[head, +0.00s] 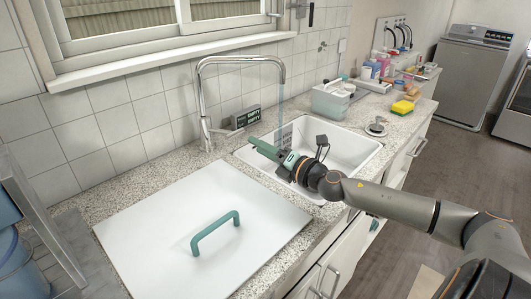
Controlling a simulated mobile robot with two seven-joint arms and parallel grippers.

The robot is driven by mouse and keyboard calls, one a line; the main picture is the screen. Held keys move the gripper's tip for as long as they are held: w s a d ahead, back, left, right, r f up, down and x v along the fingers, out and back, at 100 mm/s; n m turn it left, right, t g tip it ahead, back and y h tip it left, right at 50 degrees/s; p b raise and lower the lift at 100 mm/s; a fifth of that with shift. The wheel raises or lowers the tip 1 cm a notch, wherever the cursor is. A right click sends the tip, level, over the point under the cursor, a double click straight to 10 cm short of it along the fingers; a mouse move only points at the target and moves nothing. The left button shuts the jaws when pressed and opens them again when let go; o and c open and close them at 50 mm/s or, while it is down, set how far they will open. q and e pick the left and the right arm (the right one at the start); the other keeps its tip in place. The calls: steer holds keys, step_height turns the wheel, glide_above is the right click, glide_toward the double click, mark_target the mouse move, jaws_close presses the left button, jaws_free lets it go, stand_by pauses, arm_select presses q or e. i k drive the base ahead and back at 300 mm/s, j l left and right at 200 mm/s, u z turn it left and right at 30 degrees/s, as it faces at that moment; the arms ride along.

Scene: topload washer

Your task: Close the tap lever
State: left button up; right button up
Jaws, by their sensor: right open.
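The chrome tap (202,100) stands behind the sink, with its tall curved spout reaching over the basin. A bluish stream of water (281,100) runs down from the spout's end. The tap lever (228,131) appears as a small chrome bar sticking out to the right from low on the tap. My right gripper (264,149) has green fingers and is over the left part of the sink, to the right of the lever and apart from it. It is open and looks empty. My left gripper is out of view.
The white sink (352,150) is partly hidden by my right arm. A small dark display box (246,117) stands behind the lever. A white lid with a green handle (216,232) lies in front of the tap.

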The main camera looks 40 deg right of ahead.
mark_target(221, 131)
steer(key=k+l, duration=0.1)
steer(key=k, duration=0.4)
steer(key=k+l, duration=0.1)
steer(key=k, duration=0.4)
